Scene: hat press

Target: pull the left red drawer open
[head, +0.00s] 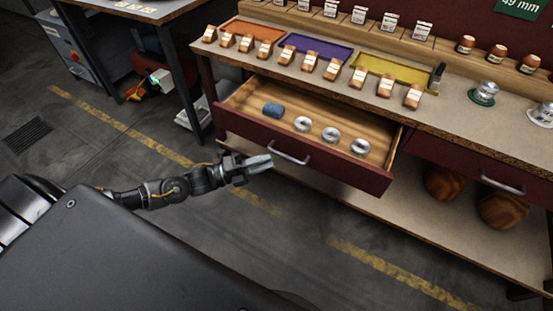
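The left red drawer (340,168) stands pulled out from under the workbench, with its wooden inside showing. In it lie a blue roll (273,110) and several silver ring-shaped pieces (331,135). Its metal bar handle (289,154) is on the front panel. My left gripper (262,162) is in front of the drawer, just left of the handle. Its fingers point right toward the handle and look close together; I cannot tell whether there is a gap between them or whether they touch the handle. My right gripper is not in view.
The workbench top (450,105) holds coloured trays, small wooden blocks and jars. A second red drawer (460,165) at right is shut. Round wooden forms (502,209) sit on the lower shelf (400,215). A table (130,12) stands at back left. Floor around my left arm is clear.

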